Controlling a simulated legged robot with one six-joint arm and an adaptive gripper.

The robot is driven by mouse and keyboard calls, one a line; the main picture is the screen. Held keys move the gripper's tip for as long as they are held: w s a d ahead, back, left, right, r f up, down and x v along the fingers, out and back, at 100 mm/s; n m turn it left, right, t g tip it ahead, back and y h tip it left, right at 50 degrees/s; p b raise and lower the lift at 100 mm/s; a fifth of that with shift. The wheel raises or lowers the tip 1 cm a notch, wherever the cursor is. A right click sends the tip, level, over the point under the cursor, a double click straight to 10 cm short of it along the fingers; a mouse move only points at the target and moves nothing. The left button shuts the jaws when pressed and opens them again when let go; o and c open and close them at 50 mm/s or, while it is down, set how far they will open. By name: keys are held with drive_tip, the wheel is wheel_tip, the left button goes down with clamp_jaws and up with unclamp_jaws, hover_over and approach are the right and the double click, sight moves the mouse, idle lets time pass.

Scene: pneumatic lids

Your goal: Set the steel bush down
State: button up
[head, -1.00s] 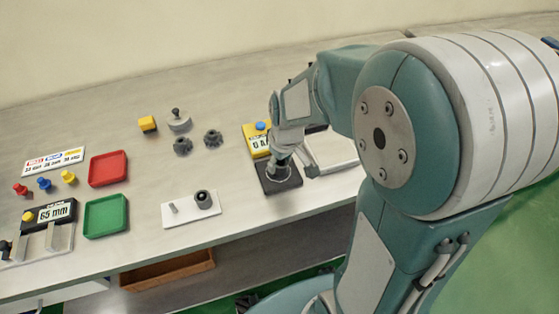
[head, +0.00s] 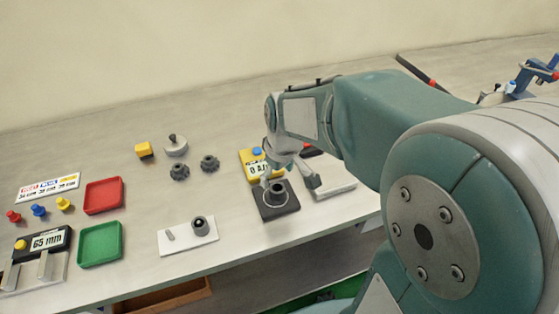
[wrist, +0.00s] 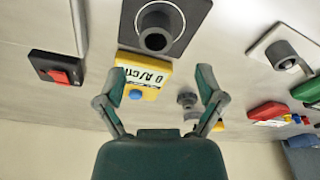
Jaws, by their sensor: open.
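A dark grey steel bush (head: 277,190) stands upright on a black square pad (head: 283,211), inside a thin pale ring marking. The bush (wrist: 157,33) and pad (wrist: 192,12) also show at the top of the wrist view. My gripper (head: 288,182) is just behind the bush and partly screens the pad's back edge. In the wrist view my gripper (wrist: 161,80) has its two fingers spread wide with nothing held between them. The bush lies beyond the fingertips, apart from them.
A yellow meter (head: 255,162) stands behind the pad. A white plate (head: 177,240) with a second dark bush (head: 199,224) and a pin lies to the left. Red (head: 103,196) and green (head: 100,244) trays are farther left. Bare table separates plate and pad.

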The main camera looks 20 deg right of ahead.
sight(280, 193)
wheel_tip(280, 193, up, 6)
drive_tip(key=s, duration=0.1)
drive_tip(key=s+r+m+t, duration=0.3)
drive_tip(key=s+m+t, duration=0.1)
drive_tip(key=s, duration=0.8)
drive_tip(key=shift+s+a+r+h, duration=0.2)
drive_tip(key=shift+s+r+h, duration=0.05)
drive_tip(key=shift+r+h, duration=0.15)
